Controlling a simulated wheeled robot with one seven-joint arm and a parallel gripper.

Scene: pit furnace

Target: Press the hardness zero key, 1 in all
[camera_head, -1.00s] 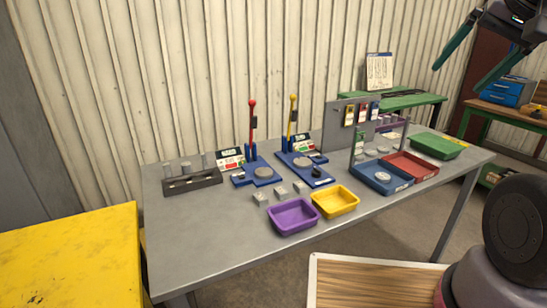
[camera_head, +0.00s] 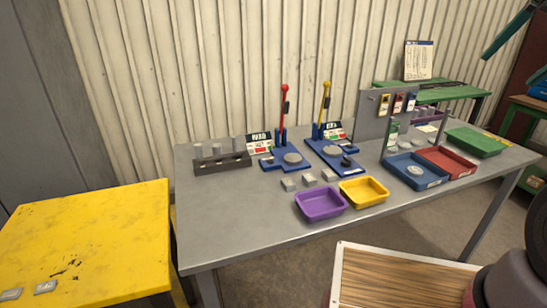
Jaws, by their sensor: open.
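Two blue bench testers stand on the grey table, one with a red-knobbed lever (camera_head: 284,110) and one with a yellow-knobbed lever (camera_head: 324,105). Each has a small display panel with green and red patches, the left panel (camera_head: 258,142) and the right panel (camera_head: 334,131). The lettering is too small to read, so I cannot tell which tester is for hardness or which patch is the zero key. My gripper (camera_head: 507,35) shows only as one green finger at the top right edge, high and far from both panels. It is open; its other finger is out of view.
The grey table (camera_head: 240,226) also carries a dark rack (camera_head: 222,163), small grey blocks (camera_head: 309,180), a purple tray (camera_head: 320,205), a yellow tray (camera_head: 364,192) and blue, red and green trays. A yellow table (camera_head: 100,225) stands left. A wooden-topped surface (camera_head: 395,280) is in front.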

